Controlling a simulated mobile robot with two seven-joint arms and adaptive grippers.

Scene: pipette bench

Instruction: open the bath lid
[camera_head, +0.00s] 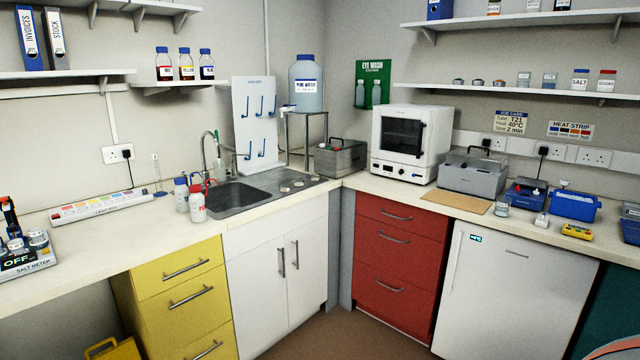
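A grey bath (468,182) stands on the right-hand counter, right of the white oven. Its grey lid (475,160) has a dark handle on top and looks closed. A second, smaller grey metal box (341,160) with a dark handle stands in the corner by the sink; I cannot tell what it is. Neither of my grippers is in view.
A white oven (408,145) stands close on the bath's left. A brown board (455,201) lies in front of the bath. A small beaker (501,209), a blue device (526,193) and a blue box (574,206) stand to its right. A shelf (520,89) runs above.

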